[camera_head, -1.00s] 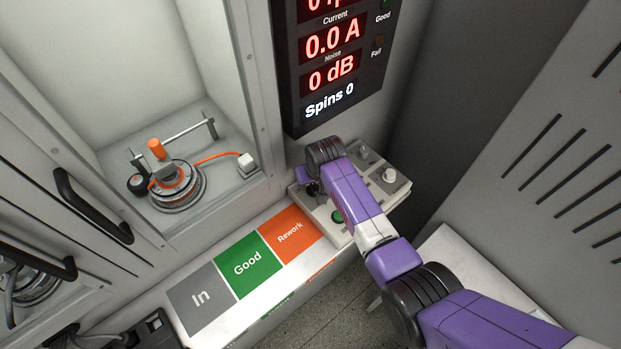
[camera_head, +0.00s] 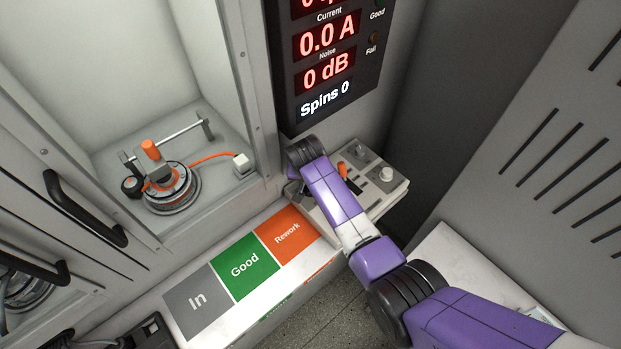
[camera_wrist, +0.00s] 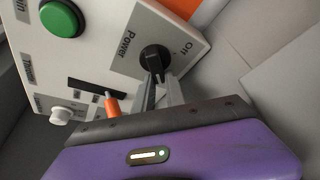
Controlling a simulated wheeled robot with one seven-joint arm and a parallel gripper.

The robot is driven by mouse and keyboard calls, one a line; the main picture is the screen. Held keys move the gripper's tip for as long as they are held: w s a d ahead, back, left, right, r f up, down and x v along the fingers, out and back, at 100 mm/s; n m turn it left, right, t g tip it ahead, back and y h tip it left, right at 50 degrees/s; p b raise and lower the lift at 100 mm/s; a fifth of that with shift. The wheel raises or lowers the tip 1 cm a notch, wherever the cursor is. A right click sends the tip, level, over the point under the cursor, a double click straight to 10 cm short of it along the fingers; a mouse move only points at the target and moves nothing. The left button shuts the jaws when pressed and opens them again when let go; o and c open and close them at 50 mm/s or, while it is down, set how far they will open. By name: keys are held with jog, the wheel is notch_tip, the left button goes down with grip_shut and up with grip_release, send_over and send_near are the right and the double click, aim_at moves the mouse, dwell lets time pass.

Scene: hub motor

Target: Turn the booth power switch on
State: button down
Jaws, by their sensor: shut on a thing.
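The booth power switch (camera_wrist: 153,60) is a black rotary knob on the control panel (camera_wrist: 95,45), between the printed words "Power" and "Off" in the wrist view. My gripper (camera_wrist: 160,85) is at the knob, its two narrow fingers shut on it. Part of the knob is hidden by the fingers. In the head view my purple arm covers the knob and part of the panel (camera_head: 390,200).
The panel also carries a green button (camera_wrist: 62,18), an orange-tipped lever (camera_wrist: 111,105) and a white knob (camera_wrist: 62,116). A red-lit display (camera_head: 328,70) hangs above. A booth holds a hub motor (camera_head: 172,190). In, Good and Rework zones (camera_head: 243,265) are empty.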

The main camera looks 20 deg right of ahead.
jog(key=c, duration=1.4)
grip_release()
jog(key=shift+v, duration=3.9)
jog(key=shift+s, duration=0.1)
